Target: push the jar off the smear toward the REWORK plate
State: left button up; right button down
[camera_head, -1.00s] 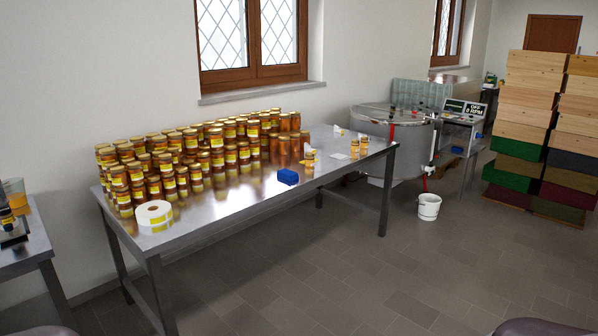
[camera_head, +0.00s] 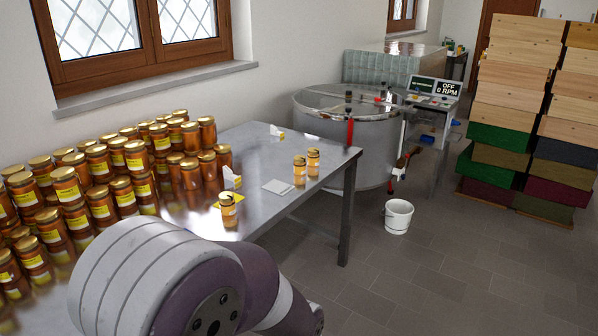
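A small amber jar (camera_head: 228,211) with a gold lid and yellow label stands upright near the front edge of the steel table. A flat yellow patch (camera_head: 240,196) shows beside and behind it; I cannot tell whether this is a plate or the smear. A flat white square (camera_head: 277,187) lies just right of it. Two more jars, a nearer one (camera_head: 299,172) and a farther one (camera_head: 313,163), stand close together beyond it. No REWORK lettering is readable. My arm crosses the lower left of the view in front of the table; neither gripper shows.
Many stacked honey jars (camera_head: 102,197) crowd the table's left side. Small white and yellow cards, one nearer (camera_head: 231,179) and one at the back (camera_head: 276,132), stand on the table (camera_head: 252,150). Beyond are a steel tank (camera_head: 372,150), a white bucket (camera_head: 397,216) and stacked wooden boxes (camera_head: 519,60).

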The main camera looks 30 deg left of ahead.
aim_at(228, 209)
jog(key=i+u, duration=0.15)
jog(key=i, duration=0.3)
jog(key=i+l+u, duration=0.15)
jog(key=i, duration=0.3)
jog(key=i+l+u, duration=0.1)
jog(key=i, duration=0.35)
